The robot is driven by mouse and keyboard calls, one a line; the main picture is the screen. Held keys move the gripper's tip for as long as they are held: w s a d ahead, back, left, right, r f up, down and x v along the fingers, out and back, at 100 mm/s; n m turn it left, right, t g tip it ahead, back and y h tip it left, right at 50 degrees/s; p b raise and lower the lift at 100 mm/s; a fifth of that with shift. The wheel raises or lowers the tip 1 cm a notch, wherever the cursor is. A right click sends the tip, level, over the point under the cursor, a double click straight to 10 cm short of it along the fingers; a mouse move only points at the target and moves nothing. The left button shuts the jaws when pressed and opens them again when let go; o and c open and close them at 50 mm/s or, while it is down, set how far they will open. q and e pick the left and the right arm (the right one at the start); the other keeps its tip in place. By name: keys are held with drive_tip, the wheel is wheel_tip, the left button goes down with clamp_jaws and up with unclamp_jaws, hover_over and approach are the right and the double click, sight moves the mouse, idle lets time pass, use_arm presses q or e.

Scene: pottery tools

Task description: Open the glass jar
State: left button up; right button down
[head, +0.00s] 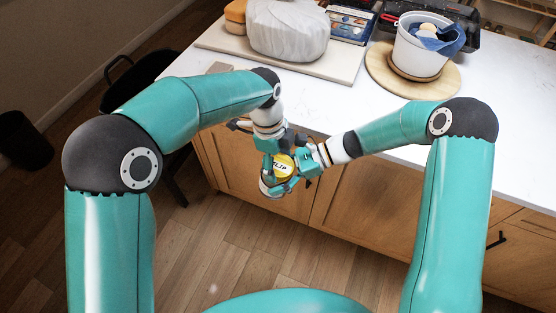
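The glass jar (267,187) is in the air in front of the counter's front edge, between my two grippers. Its yellow lid (284,168) is on it and faces up toward the camera, with dark lettering that looks like "SLIP". My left gripper (270,160) reaches down from above and is closed around the jar, whose side it partly hides. My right gripper (295,172) comes in from the right, with its teal fingers close beside the lid. I cannot tell whether those fingers touch the lid or how far they are closed.
The white counter (400,165) stands behind the jar, with wooden cabinets (345,215) below. On it are a board (215,43) with a wrapped clay block (288,30) and a white bucket (415,55) on a round wooden board (375,75). Open floor lies below the grippers.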

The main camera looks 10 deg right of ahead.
use_arm(q)
drive_tip(key=c, duration=0.5)
drive_tip(key=n+t, duration=0.1)
drive_tip(key=n, duration=0.2)
drive_tip(key=shift+s, duration=0.1)
drive_tip(key=n+t, duration=0.1)
drive_tip(key=n, duration=0.2)
drive_tip(key=shift+d+n, duration=0.1)
drive_tip(key=shift+n, duration=0.2)
drive_tip(key=o, duration=1.3)
drive_tip(key=shift+c, duration=0.2)
drive_tip(key=shift+r, duration=0.1)
